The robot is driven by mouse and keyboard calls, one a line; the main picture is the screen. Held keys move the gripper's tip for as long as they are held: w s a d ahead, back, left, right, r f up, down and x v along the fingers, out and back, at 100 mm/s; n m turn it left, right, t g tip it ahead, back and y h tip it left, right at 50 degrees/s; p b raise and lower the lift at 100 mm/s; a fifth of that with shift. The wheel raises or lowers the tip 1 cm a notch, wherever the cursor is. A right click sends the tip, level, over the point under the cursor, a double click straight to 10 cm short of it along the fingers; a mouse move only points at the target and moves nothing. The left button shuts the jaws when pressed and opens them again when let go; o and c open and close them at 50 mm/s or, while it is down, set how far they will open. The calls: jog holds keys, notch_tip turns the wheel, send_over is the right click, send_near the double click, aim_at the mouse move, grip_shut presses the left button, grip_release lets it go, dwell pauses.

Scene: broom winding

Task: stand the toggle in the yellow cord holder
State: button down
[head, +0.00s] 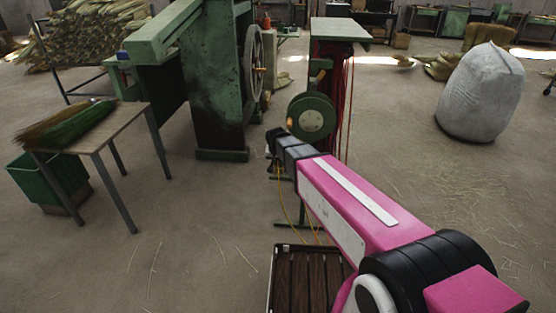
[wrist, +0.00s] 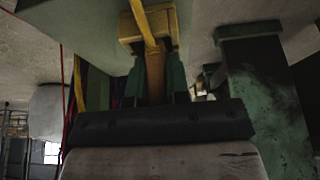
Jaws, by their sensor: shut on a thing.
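My gripper (wrist: 154,62) is shut on a brown wooden piece, the toggle (wrist: 155,78), which shows between its two dark green fingers in the wrist view. An ochre block (wrist: 131,25) lies just past the fingertips, and a yellow cord (wrist: 142,22) runs across it. I cannot tell whether this block is the yellow cord holder, or whether the toggle touches it. In the head view my gripper (head: 272,148) is in front of the green machine, left of the round green reel. Yellow cords (head: 282,200) hang below it. The toggle is too small to make out there.
The green reel (head: 311,117) stands close beyond my wrist, with red cords (head: 349,110) hanging at its right. The large green machine (head: 213,80) is at the left. A table with bristles (head: 95,140) stands front left. A white sack (head: 482,92) is at the right, with open floor before it.

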jog(key=shift+r, duration=2.45)
jog(key=shift+a, duration=0.1)
